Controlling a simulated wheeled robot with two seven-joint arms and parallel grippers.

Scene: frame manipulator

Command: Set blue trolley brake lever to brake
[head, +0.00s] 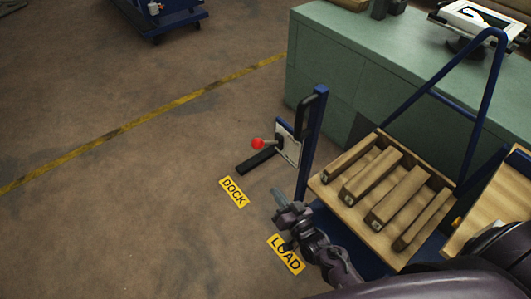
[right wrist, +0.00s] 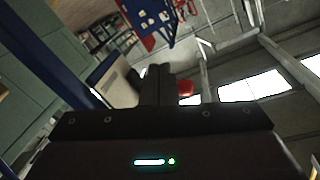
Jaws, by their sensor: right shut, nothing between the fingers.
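The blue trolley (head: 314,130) stands at the right of the head view, with a wooden deck. Its brake lever has a red knob (head: 257,143) and sticks out to the left from a pale plate (head: 289,146) on the blue post. My right gripper (head: 279,196) is shut and empty, below the knob in the picture and apart from it. In the right wrist view the shut fingers (right wrist: 157,86) show in the middle, with the red knob (right wrist: 185,88) just right of them and the plate (right wrist: 116,80) to their left. Any brake markings are unreadable. My left gripper is not in view.
Several wooden beams (head: 397,193) lie on the trolley deck. A green cabinet (head: 335,62) stands behind. Yellow DOCK (head: 234,192) and LOAD (head: 285,254) labels lie on the floor. Another blue trolley (head: 165,20) is at the top. The floor to the left is clear.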

